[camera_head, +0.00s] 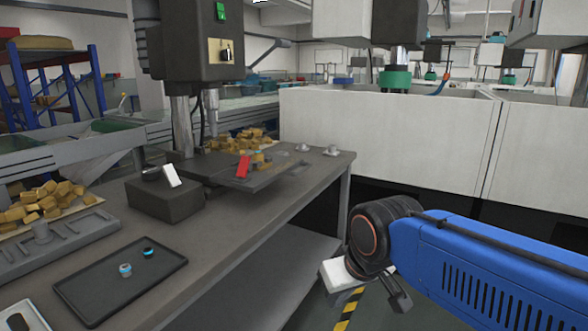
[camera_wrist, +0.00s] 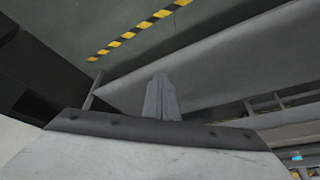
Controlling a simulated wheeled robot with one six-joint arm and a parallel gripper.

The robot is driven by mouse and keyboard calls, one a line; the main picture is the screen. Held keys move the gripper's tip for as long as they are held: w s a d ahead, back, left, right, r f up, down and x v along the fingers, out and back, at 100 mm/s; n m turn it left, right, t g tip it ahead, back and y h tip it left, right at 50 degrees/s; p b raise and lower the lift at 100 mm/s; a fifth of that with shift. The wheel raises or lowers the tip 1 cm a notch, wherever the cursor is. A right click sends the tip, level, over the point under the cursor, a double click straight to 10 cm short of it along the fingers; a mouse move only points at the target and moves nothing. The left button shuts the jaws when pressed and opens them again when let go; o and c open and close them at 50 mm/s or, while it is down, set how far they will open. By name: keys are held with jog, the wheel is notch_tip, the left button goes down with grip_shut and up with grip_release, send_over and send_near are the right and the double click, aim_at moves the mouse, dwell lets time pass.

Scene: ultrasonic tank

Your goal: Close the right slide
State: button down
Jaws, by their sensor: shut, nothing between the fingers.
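I cannot pick out the right slide for certain in either view. Two white tanks stand side by side at the back right of the head view, the nearer-left tank (camera_head: 390,140) and the right tank (camera_head: 540,160). My gripper (camera_wrist: 160,78) shows in the wrist view with its fingers together and nothing between them. It points out over the floor and a grey surface. In the head view my blue arm reaches in from the right, low in front of the tanks, and my gripper is apart from them and mostly hidden behind the wrist.
A grey workbench (camera_head: 225,215) runs along the left with a black tray (camera_head: 85,285), a drill-like machine (camera_head: 195,45) and yellowish blocks (camera_head: 45,200). Dark machine heads hang over the tanks. Yellow-black floor tape (camera_wrist: 140,27) crosses the open floor.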

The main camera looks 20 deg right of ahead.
jog(key=w+d+r+m+t, duration=0.1)
jog(key=w+d+r+m, duration=0.25)
jog(key=w+r, duration=0.65)
jog(key=w+d+r+m+t, duration=0.1)
jog(key=w+d+r+m, duration=0.3)
jog(key=w, duration=1.1)
jog(key=w+d+r+m, duration=0.2)
jog(key=w+d+r, duration=0.2)
jog(key=w+r, duration=0.65)
jog(key=x, duration=1.2)
jog(key=shift+w, duration=0.6)
jog(key=shift+a+f+n, duration=0.1)
jog(key=shift+a+n, duration=0.05)
jog(key=shift+n, duration=0.1)
jog(key=w+a, duration=0.4)
jog(key=w, duration=0.1)
jog(key=w+a, duration=0.3)
jog(key=w, duration=0.2)
jog(key=w+a, duration=0.4)
jog(key=w, duration=0.2)
jog(key=shift+a, duration=0.3)
jog(key=shift+w+a, duration=0.25)
jog(key=shift+w, duration=0.1)
jog(key=shift+r, duration=0.25)
